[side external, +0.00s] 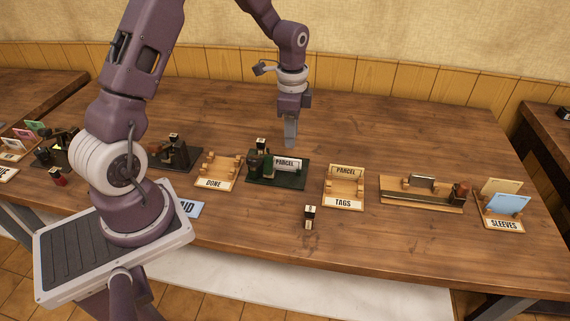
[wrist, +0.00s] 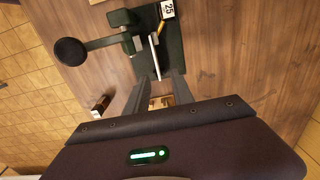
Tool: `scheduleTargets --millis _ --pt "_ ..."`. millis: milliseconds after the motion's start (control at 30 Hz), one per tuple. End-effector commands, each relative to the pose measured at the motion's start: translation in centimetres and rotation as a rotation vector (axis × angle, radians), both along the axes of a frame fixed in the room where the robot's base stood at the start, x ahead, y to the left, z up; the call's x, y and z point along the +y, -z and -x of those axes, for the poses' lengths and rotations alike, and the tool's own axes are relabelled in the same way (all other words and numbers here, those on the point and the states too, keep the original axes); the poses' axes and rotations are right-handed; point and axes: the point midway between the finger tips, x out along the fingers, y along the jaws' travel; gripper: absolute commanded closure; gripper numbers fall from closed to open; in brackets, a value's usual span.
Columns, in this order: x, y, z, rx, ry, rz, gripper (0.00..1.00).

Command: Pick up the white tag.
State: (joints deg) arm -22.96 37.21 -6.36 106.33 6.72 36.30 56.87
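The white tag (side external: 287,163), lettered PARCEL, stands upright in the dark green press (side external: 292,183). In the wrist view the white tag (wrist: 155,55) shows nearly edge-on as a thin pale strip on the green base (wrist: 175,62). My gripper (side external: 290,146) points down, above the tag and apart from it in the side view. In the wrist view my gripper (wrist: 160,77) has its two fingers spread with a gap between them and nothing held. The tag's near end lines up with this gap.
A TAGS holder (side external: 343,203) with a cream PARCEL tag (side external: 347,171) stands right of the press. A DONE holder (side external: 213,184) stands left. A small black stamp (side external: 310,216) is in front. A SLEEVES rack (side external: 503,224) is far right. The table behind the press is clear.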

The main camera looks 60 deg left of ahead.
Motion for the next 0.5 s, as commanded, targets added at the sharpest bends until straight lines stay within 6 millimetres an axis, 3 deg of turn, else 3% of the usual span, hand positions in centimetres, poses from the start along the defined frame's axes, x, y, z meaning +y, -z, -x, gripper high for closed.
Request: scheduleTargets --millis 400,500 --pt "-0.7 6.7 0.1 0.011 0.012 0.005 0.71" --pt "-0.7 7.7 0.0 0.009 0.012 0.005 0.71"
